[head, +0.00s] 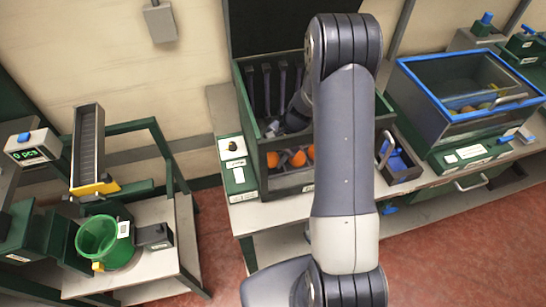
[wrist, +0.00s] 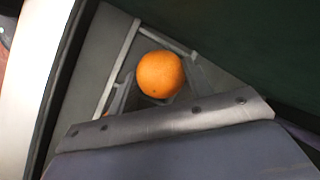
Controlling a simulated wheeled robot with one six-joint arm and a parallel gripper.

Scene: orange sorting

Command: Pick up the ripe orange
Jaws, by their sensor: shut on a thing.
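A ripe orange (wrist: 160,74) shows in the wrist view, fully orange in colour, between the grey fingers of my gripper (wrist: 160,88). My gripper is shut on it. In the head view my gripper (head: 296,119) reaches down into the dark green open-topped bin (head: 249,128), partly hidden behind my arm. The held orange cannot be made out in the head view. Several other oranges (head: 298,159) lie behind the clear front of this bin, below my gripper.
A blue-rimmed clear box (head: 447,115) with fruit stands on the right of the bench. A small dark tray (head: 402,168) with a blue item sits beside the bin. A green bucket (head: 97,240) and a chute (head: 88,145) stand at the left.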

